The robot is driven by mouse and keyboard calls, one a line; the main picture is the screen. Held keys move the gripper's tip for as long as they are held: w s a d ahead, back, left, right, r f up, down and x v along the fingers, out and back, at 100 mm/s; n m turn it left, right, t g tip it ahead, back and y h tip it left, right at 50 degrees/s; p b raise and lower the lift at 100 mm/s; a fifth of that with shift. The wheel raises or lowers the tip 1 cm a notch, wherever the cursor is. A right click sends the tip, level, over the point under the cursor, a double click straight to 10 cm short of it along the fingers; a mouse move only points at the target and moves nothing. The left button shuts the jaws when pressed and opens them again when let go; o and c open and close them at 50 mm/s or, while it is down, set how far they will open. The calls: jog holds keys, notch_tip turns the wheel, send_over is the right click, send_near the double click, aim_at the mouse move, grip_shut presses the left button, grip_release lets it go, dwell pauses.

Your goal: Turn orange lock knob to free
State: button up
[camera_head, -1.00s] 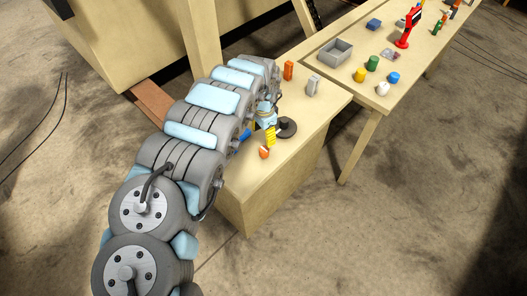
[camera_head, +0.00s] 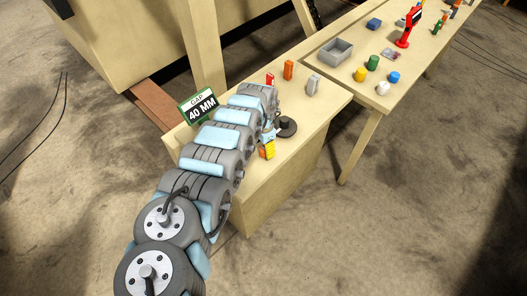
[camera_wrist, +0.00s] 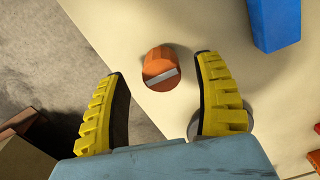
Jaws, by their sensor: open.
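The orange lock knob (camera_wrist: 160,66) is round with a grey bar across its face, seen slanting in the wrist view. It sits on the pale wooden bench top (camera_wrist: 145,20). My gripper (camera_wrist: 161,80) is open, with its yellow ridged fingers apart. The knob shows between and slightly beyond the fingertips, with gaps on both sides; I cannot tell the height between them. In the head view, my gripper (camera_head: 268,148) is over the front of the bench, and only a sliver of orange shows beside it.
A blue block (camera_wrist: 274,20) stands right of the knob. A grey disc shows partly behind the right finger. A grey bin (camera_head: 336,51) stands on the farther table.

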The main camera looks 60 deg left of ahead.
aim_at(264, 149)
jog(key=shift+w+f+b, duration=0.1)
jog(key=shift+f+b, duration=0.2)
jog(key=shift+f, duration=1.2)
jog(key=c, duration=1.2)
